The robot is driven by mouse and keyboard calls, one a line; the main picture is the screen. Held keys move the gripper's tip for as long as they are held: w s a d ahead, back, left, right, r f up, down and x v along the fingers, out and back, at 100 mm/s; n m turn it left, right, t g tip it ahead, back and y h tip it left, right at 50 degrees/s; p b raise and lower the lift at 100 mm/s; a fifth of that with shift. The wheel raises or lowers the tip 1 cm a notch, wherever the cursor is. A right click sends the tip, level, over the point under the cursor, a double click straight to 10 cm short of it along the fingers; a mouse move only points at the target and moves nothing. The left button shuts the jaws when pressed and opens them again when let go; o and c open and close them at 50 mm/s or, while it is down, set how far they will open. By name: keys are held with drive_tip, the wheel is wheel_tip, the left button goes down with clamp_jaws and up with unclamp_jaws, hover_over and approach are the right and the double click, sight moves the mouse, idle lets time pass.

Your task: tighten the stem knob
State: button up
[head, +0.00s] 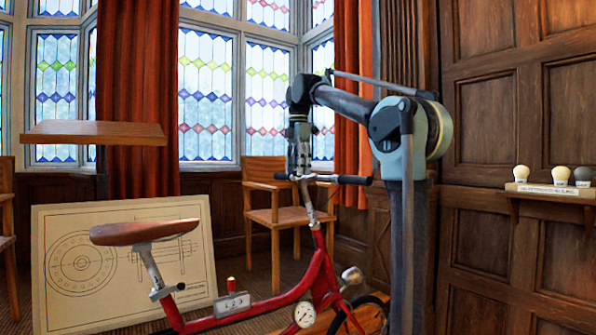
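A red bicycle-like machine (318,277) stands in front of me. It has a brown saddle (145,232) and a handlebar (335,179) with dark grips on a silver stem (308,203). My gripper (299,172) points straight down over the top of the stem, at the middle of the handlebar. It seems to touch or nearly touch there. Its fingers are small and dark, so I cannot tell whether they are open or shut. I cannot make out the stem knob; the gripper may hide it.
A drawing board (120,265) leans behind the saddle. A wooden chair (272,212) stands behind the handlebar. A wall shelf (550,190) with three bulb-shaped pieces is at the right. The frame carries a round dial (305,314) and a numbered box (232,304) with a red top.

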drive_tip(key=c, duration=0.8)
drive_tip(key=shift+o, duration=0.2)
drive_tip(key=shift+m, duration=0.4)
drive_tip(key=m+t, duration=0.1)
drive_tip(key=m, duration=0.4)
drive_tip(key=shift+s+t+y, duration=0.15)
drive_tip(key=shift+t+y, duration=0.15)
drive_tip(key=shift+t, duration=0.1)
drive_tip(key=m+t, duration=0.2)
drive_tip(key=m, duration=0.4)
drive_tip(key=shift+s, duration=0.15)
drive_tip(key=m+t+h, duration=0.1)
drive_tip(key=m, duration=0.2)
drive_tip(key=m+t+h, duration=0.1)
drive_tip(key=m, duration=0.3)
drive_tip(key=shift+a, duration=0.2)
drive_tip(key=m+h, duration=0.1)
drive_tip(key=m, duration=0.2)
drive_tip(key=m+h, duration=0.1)
drive_tip(key=m, duration=0.2)
drive_tip(key=shift+f, duration=0.1)
drive_tip(key=shift+s+m+h, duration=0.1)
drive_tip(key=shift+m+h, duration=0.2)
